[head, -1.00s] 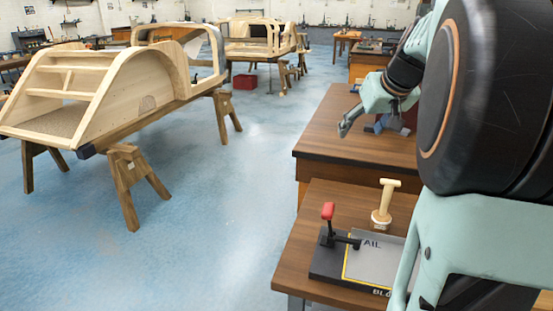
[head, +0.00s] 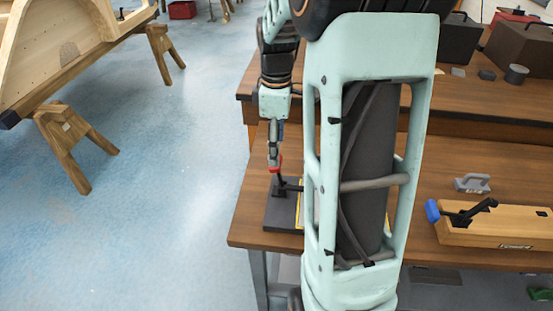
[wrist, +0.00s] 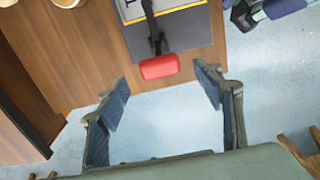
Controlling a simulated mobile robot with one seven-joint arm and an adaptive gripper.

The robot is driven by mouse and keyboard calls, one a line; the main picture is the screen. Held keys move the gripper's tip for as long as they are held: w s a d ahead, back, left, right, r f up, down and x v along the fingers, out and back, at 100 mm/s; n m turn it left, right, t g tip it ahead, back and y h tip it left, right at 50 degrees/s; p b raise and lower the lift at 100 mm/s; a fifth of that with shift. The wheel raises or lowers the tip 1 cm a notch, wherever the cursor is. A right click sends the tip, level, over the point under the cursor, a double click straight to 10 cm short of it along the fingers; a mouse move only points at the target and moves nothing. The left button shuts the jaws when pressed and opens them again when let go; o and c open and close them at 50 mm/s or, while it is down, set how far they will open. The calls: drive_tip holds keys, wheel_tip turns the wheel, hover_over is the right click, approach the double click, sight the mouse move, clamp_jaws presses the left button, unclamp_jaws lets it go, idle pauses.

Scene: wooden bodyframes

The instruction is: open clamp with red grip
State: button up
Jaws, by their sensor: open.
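The clamp with the red grip (head: 274,169) stands on a dark base plate (head: 279,214) on the near wooden table. Its black lever rises steeply and the red grip is at the top. In the wrist view the red grip (wrist: 159,67) is at centre, just beyond the line between the fingertips. My gripper (wrist: 162,82) is open and empty, with one finger to each side of the grip and gaps on both sides. In the head view my gripper (head: 273,156) points down over the grip. My arm hides part of the base plate.
A second clamp with a blue grip (head: 432,211) is on a wooden block (head: 500,226) at the right. A grey handled block (head: 472,184) sits behind it. A higher bench (head: 465,105) carries dark boxes. Blue floor (head: 165,210) lies open at the left.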

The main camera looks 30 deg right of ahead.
wheel_tip(320, 180, down, 6)
drive_tip(key=shift+r, duration=0.15)
drive_tip(key=shift+c, duration=0.7)
clamp_jaws()
